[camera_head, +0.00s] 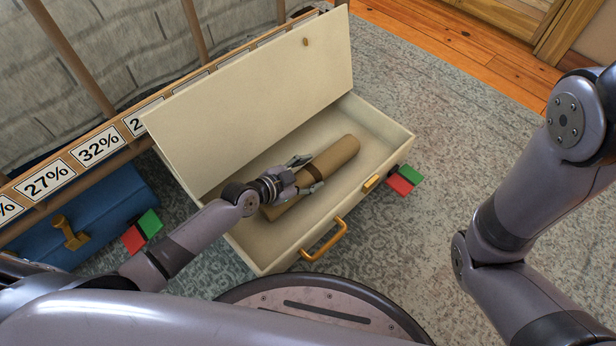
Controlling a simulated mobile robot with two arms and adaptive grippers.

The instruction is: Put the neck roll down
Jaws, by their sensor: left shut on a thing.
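The neck roll (337,158) is a tan-brown cylinder inside an open cream chest (262,262). It lies diagonally, from the lower left to the upper right of the inside. My left gripper (309,174) reaches over the chest's left front and is shut on the neck roll around its middle. The fingers and wrist hide part of the roll. I cannot tell whether its underside touches the chest floor. My right arm shows at the right edge, but its gripper is out of view.
The chest's lid (262,85) stands raised at the back, and a brass handle (326,241) is on its front. A blue box (85,215) sits at the left. Red and green blocks (404,180) lie by the right side. A bed rail with percentage labels (98,147) runs behind.

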